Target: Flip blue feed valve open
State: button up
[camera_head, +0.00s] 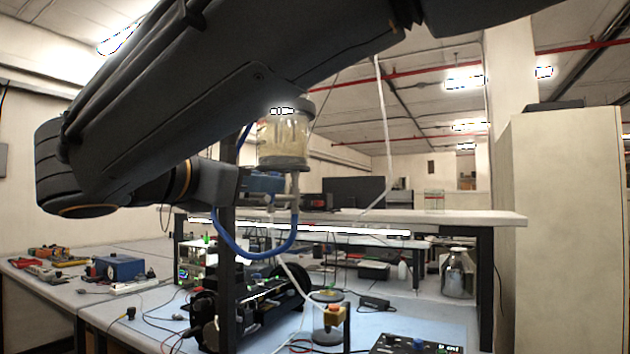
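A clear sealed cylinder (283,140) with a dark cap stands upright above the bench, right of the dark post. A blue hose (248,254) loops below it to the fittings under its base. A small blue part (264,184), which looks like the blue feed valve, sits just left of the pipe below the cylinder. My gripper (250,193) reaches in from the left at this height, close to the blue part. Its fingers are small and overlap the fittings. I cannot tell whether they touch the valve or how far apart they are.
My arm covers the upper left of the view. Below is a cluttered bench with dark equipment (255,308), cables and a yellow-topped fixture (333,314). A metal bottle (458,273) stands at the right. A blue box (118,268) lies on the left bench.

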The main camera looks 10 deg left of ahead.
aim_at(274, 201)
jog(key=shift+p+x, duration=0.3)
jog(key=shift+x, duration=1.8)
jog(key=shift+c, duration=0.3)
grip_shut()
jog(key=shift+p, duration=0.3)
jog(key=shift+a+r+n+p, duration=0.2)
jog(key=shift+n+p, duration=0.4)
jog(key=shift+p, duration=0.45)
jog(key=p, duration=0.1)
jog(key=n+p, duration=0.1)
jog(key=p, duration=0.1)
jog(key=shift+w+a+f+n, duration=0.1)
jog(key=shift+w+a+n, duration=0.05)
jog(key=shift+n, duration=0.15)
